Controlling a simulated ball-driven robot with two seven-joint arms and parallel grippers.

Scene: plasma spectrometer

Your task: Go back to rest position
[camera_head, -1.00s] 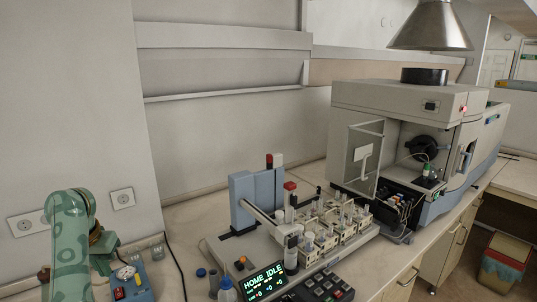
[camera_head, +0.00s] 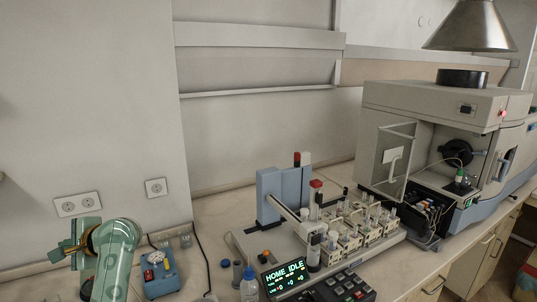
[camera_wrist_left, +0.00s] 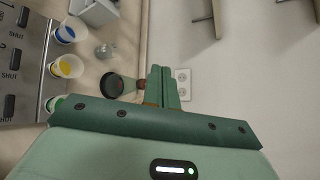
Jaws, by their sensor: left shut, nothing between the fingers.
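My left gripper (camera_head: 58,252) is at the lower left of the head view, in front of the wall and pointing left. In the left wrist view its two green fingers (camera_wrist_left: 160,72) are together with nothing between them. My green arm link rises from the bottom edge beside it. My right gripper is in neither view.
The autosampler (camera_head: 335,235), with racks of vials, and the spectrometer (camera_head: 430,110) stand further right. The wrist view shows a grey switch panel (camera_wrist_left: 22,60) and cups at left.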

